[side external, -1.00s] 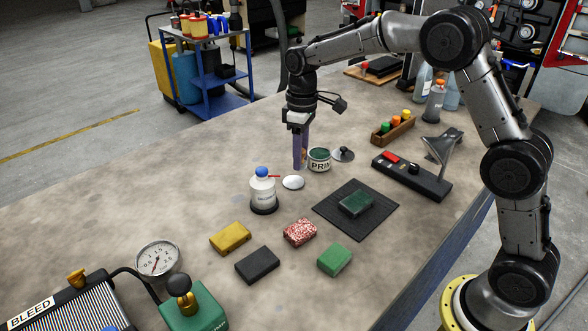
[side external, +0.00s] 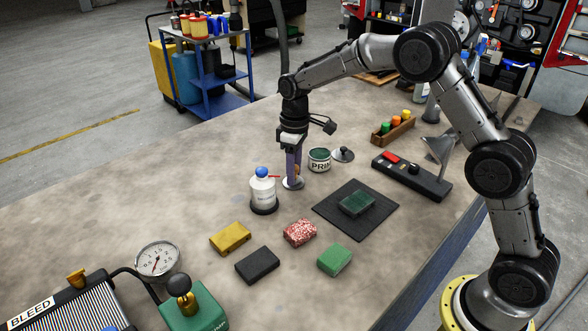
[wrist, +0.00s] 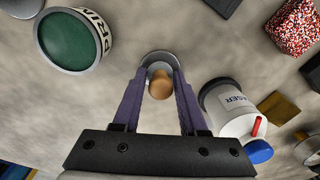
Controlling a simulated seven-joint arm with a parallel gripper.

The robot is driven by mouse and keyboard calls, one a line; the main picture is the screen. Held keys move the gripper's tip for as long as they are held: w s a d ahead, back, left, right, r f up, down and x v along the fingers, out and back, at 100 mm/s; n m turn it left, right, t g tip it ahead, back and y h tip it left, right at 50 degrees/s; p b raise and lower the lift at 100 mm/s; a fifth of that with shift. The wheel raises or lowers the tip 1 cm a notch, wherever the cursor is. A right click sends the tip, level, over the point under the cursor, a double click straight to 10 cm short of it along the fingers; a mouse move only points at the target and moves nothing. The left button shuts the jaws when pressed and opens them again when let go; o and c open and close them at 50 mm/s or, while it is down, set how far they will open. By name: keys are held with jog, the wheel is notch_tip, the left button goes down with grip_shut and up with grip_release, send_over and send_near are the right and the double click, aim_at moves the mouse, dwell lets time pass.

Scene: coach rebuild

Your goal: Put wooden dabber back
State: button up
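The wooden dabber (wrist: 159,85) is a small tan, round-ended piece held between my gripper's purple fingers in the wrist view. My gripper (side external: 293,180) is shut on it, pointing down. The fingertips are right over a small pale round dish (side external: 300,186), whose rim also shows beyond the fingertips in the wrist view (wrist: 159,56). I cannot tell whether the dabber's lower end touches the dish. The PRIMER tin (side external: 319,161), holding dark green contents, stands open to the right of my gripper.
The white bottle with a blue cap (side external: 262,188) stands close left of my gripper. A lid with a knob (side external: 343,155) lies behind the tin. A dark mat (side external: 334,222) with a green block is in front right. Yellow, black, speckled and green blocks lie nearer the front.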

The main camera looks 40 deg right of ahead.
jog(key=o, duration=0.4)
jog(key=shift+c, duration=0.2)
jog(key=s+r+m+t, duration=0.1)
jog(key=s+r, duration=0.2)
jog(key=r, duration=0.6)
jog(key=s+r, duration=0.3)
jog(key=r, duration=0.5)
jog(key=s+d+r+m+t, duration=0.15)
jog(key=s+r, duration=0.25)
jog(key=s, duration=0.6)
jog(key=s+f+m+t, duration=0.1)
jog(key=s+f, duration=0.2)
jog(key=s, duration=0.6)
jog(key=s+f+m+t, duration=0.1)
jog(key=s+f+t, duration=0.1)
jog(key=s, duration=0.7)
jog(key=shift+d+f+m, duration=0.2)
jog(key=shift+f+m, duration=0.15)
jog(key=shift+f, duration=0.15)
